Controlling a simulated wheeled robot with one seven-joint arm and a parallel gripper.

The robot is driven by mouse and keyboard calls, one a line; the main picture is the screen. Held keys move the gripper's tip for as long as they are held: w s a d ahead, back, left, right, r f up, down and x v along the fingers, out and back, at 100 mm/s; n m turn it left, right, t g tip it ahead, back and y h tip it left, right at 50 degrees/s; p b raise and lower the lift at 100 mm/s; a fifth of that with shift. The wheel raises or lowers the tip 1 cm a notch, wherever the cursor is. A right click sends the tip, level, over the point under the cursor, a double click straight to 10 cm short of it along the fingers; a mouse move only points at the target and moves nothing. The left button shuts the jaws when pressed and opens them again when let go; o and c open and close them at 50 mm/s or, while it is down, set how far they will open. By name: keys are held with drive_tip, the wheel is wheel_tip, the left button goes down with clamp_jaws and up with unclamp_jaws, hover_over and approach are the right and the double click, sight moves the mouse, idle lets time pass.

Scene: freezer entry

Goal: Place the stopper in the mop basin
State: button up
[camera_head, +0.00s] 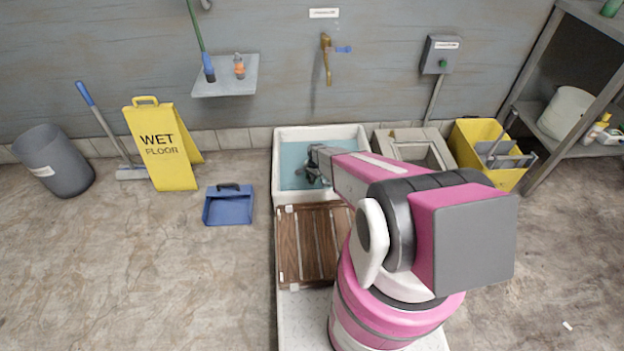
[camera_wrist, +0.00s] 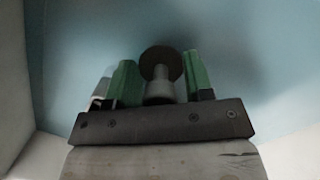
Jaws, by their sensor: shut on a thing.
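The mop basin (camera_head: 281,160) is a white-rimmed tub with a pale blue inside, on the floor against the wall in the head view. My gripper (camera_head: 316,171) reaches over it, with the arm coming from the lower right. In the wrist view my gripper (camera_wrist: 160,85) has green-padded fingers on either side of the stopper (camera_wrist: 161,62), and it is shut on it. The stopper has a dark round disc at its far end and a grey stem between the fingers. The basin's blue inside (camera_wrist: 100,30) fills the background. The drain is not visible.
A slatted wooden board (camera_head: 290,245) lies in front of the basin. A grey box-like unit (camera_head: 386,140) and a yellow bucket (camera_head: 500,175) stand right of it. A brass tap (camera_head: 327,60) is on the wall above. A blue dustpan (camera_head: 229,208) lies left.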

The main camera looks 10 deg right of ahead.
drive_tip(key=shift+f, duration=0.2)
drive_tip(key=o, duration=0.7)
drive_tip(key=shift+o, duration=0.2)
wheel_tip(320, 180, up, 12)
drive_tip(key=d, duration=0.1)
drive_tip(key=s+d+r+n, duration=0.2)
drive_tip(key=s+r, duration=0.5)
drive_tip(key=r, duration=0.4)
drive_tip(key=s+d+r+n, duration=0.2)
drive_tip(key=s+r+n, duration=0.2)
drive_tip(key=s+r, duration=0.4)
drive_tip(key=s+d+r+n+t+h, duration=0.1)
drive_tip(key=s+d+r+n, duration=0.2)
drive_tip(key=s+r, duration=0.5)
wheel_tip(320, 180, up, 6)
drive_tip(key=shift+f, duration=0.1)
drive_tip(key=shift+s, duration=0.1)
